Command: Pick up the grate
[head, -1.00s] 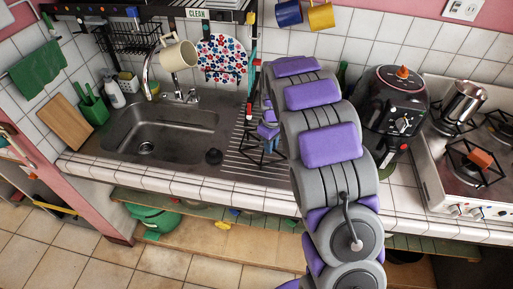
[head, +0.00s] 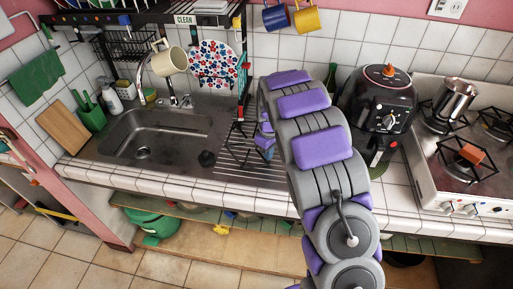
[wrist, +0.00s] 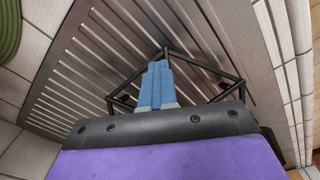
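The grate, a frame of thin black bars (head: 236,141), is on the ribbed metal drainboard right of the sink. In the wrist view its dark bars (wrist: 207,68) form a corner just beyond my fingertips and run out to both sides. My gripper (wrist: 158,66) has light blue fingers that look close together, reaching down at this corner and covering part of the bars. In the head view my gripper (head: 265,145) is partly hidden by my arm, at the right side of the grate. I cannot tell whether the fingers have a bar between them.
The drainboard (wrist: 72,75) around the grate is mostly clear. A black rack post and patterned plate (head: 213,65) are above. A black cooker (head: 382,110) and stove (head: 425,165) are right.

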